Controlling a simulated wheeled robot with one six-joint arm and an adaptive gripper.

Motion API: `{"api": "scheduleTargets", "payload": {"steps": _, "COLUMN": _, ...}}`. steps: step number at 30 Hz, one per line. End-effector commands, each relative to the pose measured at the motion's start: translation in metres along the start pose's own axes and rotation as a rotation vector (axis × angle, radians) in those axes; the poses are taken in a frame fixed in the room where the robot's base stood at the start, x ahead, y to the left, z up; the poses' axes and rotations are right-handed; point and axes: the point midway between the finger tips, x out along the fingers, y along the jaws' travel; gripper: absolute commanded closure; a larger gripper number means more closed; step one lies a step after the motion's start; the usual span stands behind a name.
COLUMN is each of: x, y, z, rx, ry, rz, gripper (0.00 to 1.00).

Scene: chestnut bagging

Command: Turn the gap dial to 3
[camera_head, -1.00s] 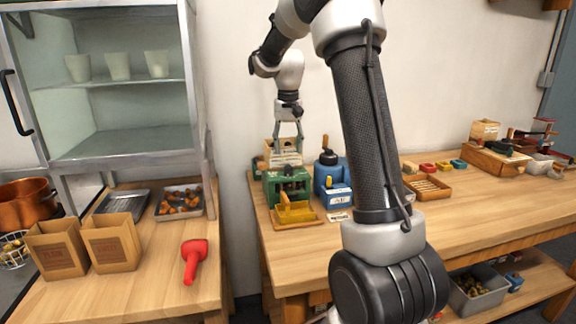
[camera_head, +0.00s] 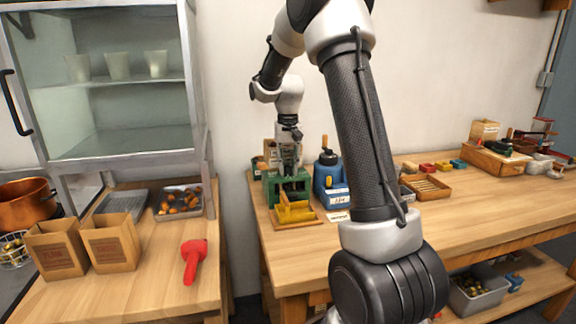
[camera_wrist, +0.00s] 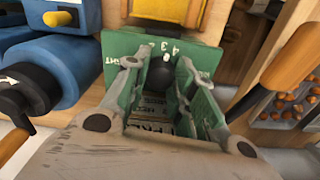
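The gap dial is a dark round knob (camera_wrist: 160,74) on a green panel (camera_wrist: 120,45) in the wrist view. A small white mark shows at its upper edge, just below the printed digits 4 and 3, seemingly nearer the 4. My gripper (camera_wrist: 163,85) has its two fingers on either side of the knob, with small gaps seeming to remain, so it looks open around it. In the head view my gripper (camera_head: 287,163) reaches down at the green machine (camera_head: 288,188), and the dial is hidden there.
A yellow tray piece (camera_head: 296,211) stands in front of the green machine. A blue machine (camera_head: 329,181) stands close on its right. In the wrist view an orange-brown handle (camera_wrist: 284,72) lies close right, and a blue body (camera_wrist: 50,68) left.

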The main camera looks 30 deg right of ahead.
Motion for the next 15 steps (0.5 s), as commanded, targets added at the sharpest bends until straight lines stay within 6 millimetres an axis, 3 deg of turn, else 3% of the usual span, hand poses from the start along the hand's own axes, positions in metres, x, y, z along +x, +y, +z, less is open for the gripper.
{"api": "scheduleTargets", "payload": {"steps": 5, "x": -0.0002, "y": 0.0, "z": -0.0001, "rx": -0.011, "ry": 0.0, "rz": 0.0, "gripper": 0.98}}
{"api": "scheduleTargets", "payload": {"steps": 15, "x": -0.0002, "y": 0.0001, "z": 0.0, "rx": -0.263, "ry": 0.0, "rz": 0.0, "gripper": 0.98}}
